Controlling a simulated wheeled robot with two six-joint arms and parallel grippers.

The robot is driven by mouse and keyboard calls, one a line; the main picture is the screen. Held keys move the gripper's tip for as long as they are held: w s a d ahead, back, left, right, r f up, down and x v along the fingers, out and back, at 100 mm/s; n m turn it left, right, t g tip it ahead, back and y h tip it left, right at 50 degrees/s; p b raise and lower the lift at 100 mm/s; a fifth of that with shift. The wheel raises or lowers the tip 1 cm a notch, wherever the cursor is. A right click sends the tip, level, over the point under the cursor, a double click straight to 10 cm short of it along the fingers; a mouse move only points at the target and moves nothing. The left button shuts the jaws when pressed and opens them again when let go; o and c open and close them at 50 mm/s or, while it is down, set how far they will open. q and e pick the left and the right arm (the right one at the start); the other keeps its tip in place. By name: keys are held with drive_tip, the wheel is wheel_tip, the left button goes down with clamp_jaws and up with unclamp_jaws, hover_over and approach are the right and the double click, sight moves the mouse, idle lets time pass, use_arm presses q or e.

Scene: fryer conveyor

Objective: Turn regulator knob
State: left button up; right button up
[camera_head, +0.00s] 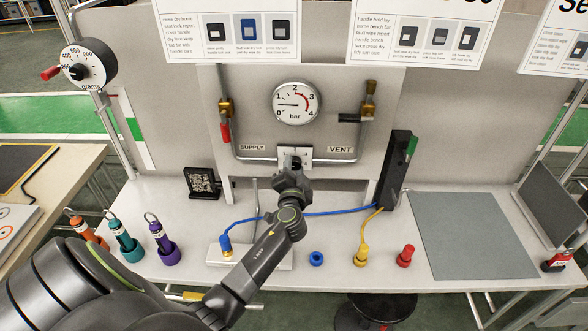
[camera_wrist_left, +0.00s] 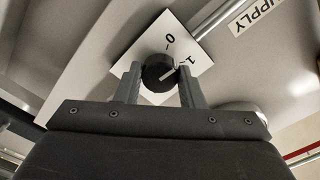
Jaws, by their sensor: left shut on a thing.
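The regulator knob (camera_wrist_left: 158,72) is a round black knob with a white pointer line on a white plate (camera_wrist_left: 187,38) with numbers. In the left wrist view my left gripper (camera_wrist_left: 158,84) has one finger on each side of the knob and is shut on it. In the head view my left gripper (camera_head: 292,178) reaches up to the white plate (camera_head: 305,153) below the gauge and hides most of the knob. My right gripper is not in view.
A pipe with a red-handled supply valve (camera_head: 225,130) and a vent valve (camera_head: 368,105) frames the gauge.

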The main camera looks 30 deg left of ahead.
use_arm(q)
drive_tip(key=m, duration=0.5)
drive_tip(key=m+p, duration=0.1)
drive_tip(key=m, duration=0.4)
drive_tip(key=shift+r, duration=0.1)
drive_tip(key=shift+m, duration=0.6)
drive_tip(key=o, duration=1)
